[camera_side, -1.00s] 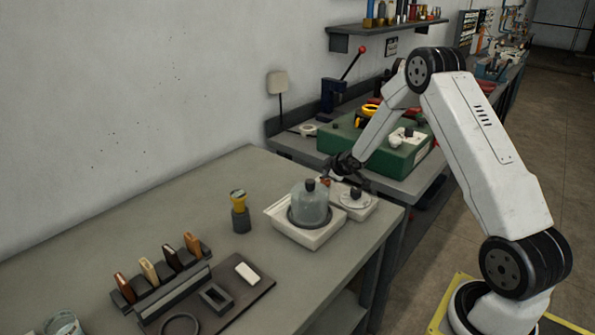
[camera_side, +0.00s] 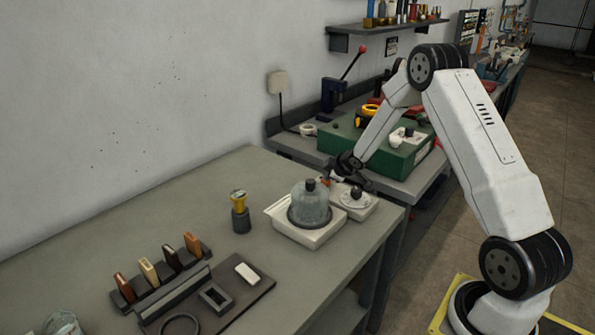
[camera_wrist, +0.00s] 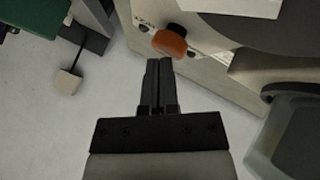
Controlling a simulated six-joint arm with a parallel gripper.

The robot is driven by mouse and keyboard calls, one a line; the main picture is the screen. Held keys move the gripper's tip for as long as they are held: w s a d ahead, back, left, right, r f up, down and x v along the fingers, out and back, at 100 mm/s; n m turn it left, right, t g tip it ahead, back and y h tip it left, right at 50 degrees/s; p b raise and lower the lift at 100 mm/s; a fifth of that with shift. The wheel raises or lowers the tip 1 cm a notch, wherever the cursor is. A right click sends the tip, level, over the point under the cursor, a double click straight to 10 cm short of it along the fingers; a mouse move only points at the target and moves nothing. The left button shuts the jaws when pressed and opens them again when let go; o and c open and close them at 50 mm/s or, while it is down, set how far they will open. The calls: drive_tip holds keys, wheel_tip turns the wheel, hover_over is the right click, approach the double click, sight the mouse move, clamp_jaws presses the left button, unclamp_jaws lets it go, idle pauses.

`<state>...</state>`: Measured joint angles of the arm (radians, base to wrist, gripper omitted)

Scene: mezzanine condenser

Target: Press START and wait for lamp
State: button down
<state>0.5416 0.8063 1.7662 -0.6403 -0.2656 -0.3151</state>
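In the wrist view an orange-red button (camera_wrist: 170,42) sticks out from the side of a pale box (camera_wrist: 205,80). I take it to be START; the small lettering beside it is too blurred to read. My gripper (camera_wrist: 159,64) has its two dark fingers together, with nothing between them. The tips end just short of the button in the picture; I cannot tell whether they touch. In the side view my gripper (camera_side: 335,176) is at the far side of the white base (camera_side: 318,237) under a clear dome (camera_side: 311,206). I cannot make out a lit lamp.
A smaller white unit (camera_side: 362,213) with a black knob stands close beside the base. A dark tray (camera_side: 235,303) and a rack of coloured handles (camera_side: 125,291) lie nearer. A green case (camera_side: 405,158) stands behind.

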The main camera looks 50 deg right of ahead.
sight(328, 182)
drive_tip(key=shift+r, duration=2.6)
drive_tip(key=shift+a+r, duration=0.1)
drive_tip(key=shift+a, duration=0.05)
drive_tip(key=s+a+r+m+g, duration=0.1)
drive_tip(key=s+a, duration=0.2)
drive_tip(key=a, duration=0.2)
drive_tip(key=s+a+m+g, duration=0.1)
drive_tip(key=s+a, duration=0.3)
drive_tip(key=a, duration=0.2)
drive_tip(key=s+a+r+m+g+y, duration=0.1)
drive_tip(key=s+a, duration=0.2)
drive_tip(key=a, duration=0.2)
drive_tip(key=shift+s+a+r+m, duration=0.3)
drive_tip(key=shift+s+a, duration=0.05)
drive_tip(key=shift+a, duration=0.05)
drive_tip(key=s+a+m+g+y, duration=0.1)
drive_tip(key=s+a+g, duration=0.2)
drive_tip(key=s+a, duration=0.7)
drive_tip(key=shift+s+a+f+m+y, duration=0.25)
drive_tip(key=shift+s+f+m+y, duration=0.15)
drive_tip(key=shift+s, duration=0.8)
